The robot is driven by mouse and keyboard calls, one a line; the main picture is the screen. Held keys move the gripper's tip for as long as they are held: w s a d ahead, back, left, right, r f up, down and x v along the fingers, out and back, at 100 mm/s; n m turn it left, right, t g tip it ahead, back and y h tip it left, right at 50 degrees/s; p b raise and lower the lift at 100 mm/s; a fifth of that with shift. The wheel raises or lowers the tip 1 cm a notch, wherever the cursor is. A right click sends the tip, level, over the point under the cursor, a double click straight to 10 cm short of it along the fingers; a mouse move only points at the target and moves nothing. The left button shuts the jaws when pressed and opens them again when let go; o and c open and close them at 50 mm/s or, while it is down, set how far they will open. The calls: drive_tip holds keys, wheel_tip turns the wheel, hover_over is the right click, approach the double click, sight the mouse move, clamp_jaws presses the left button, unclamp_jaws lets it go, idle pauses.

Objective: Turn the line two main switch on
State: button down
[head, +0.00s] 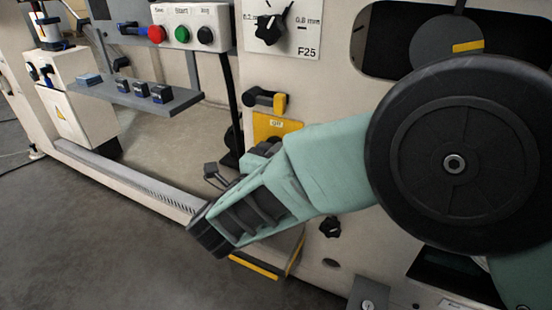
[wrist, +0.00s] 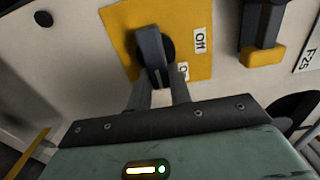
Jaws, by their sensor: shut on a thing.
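The main switch is a black rotary handle (wrist: 151,45) on a yellow plate (wrist: 115,22). A white "Off" label (wrist: 200,40) sits on the plate beside it, and a second label (wrist: 183,70) is partly hidden. My gripper (wrist: 158,86) has its two fingers on either side of the handle's near end, closed on it. In the head view the yellow plate (head: 273,125) shows with a label above my arm. There the handle is hidden behind my gripper and wrist.
A black lever with a yellow end (head: 265,99) sits just above the plate. A thickness dial (head: 269,30) and a button box (head: 183,27) with red, green and black buttons are higher up. A shelf (head: 140,97) with small blocks is at left. Floor at lower left is clear.

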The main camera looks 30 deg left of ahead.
drive_tip(key=shift+f, duration=0.1)
idle(0.3)
drive_tip(key=c, duration=1.3)
unclamp_jaws()
drive_tip(key=shift+s, duration=0.15)
drive_tip(key=s+p, duration=0.5)
drive_tip(key=s, duration=1.2)
drive_tip(key=shift+s, duration=0.1)
